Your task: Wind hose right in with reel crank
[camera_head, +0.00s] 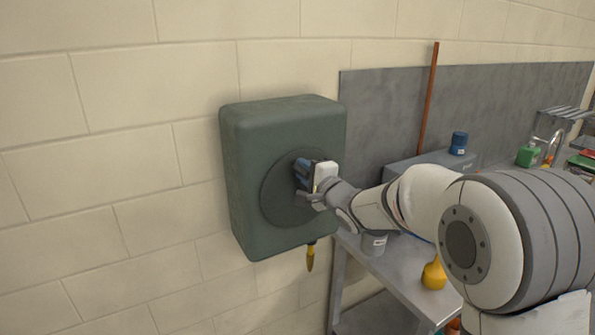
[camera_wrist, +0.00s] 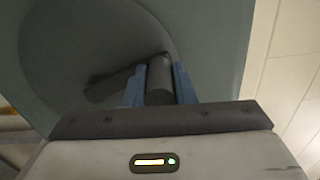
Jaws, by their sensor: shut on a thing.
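The hose reel (camera_head: 245,175) is a dark green box fixed to the block wall, with a round disc (camera_head: 275,205) on its front. In the wrist view, the crank handle (camera_wrist: 160,82) is a dark grey cylinder standing out from a crank arm (camera_wrist: 112,88) that lies across the disc. My gripper (camera_head: 303,175) is at the right part of the disc. Its blue fingers (camera_wrist: 158,85) are shut on the crank handle, one on each side. In the head view my gripper hides most of the crank. A short yellow hose end (camera_head: 310,258) hangs below the box.
A grey metal bench (camera_head: 400,265) stands to the right, with a grey tub (camera_head: 374,243), a yellow bottle (camera_head: 434,274) and a blue-lidded container (camera_head: 459,142). A brown pole (camera_head: 428,100) leans against the grey back panel (camera_head: 385,105). The wall left of the reel is clear.

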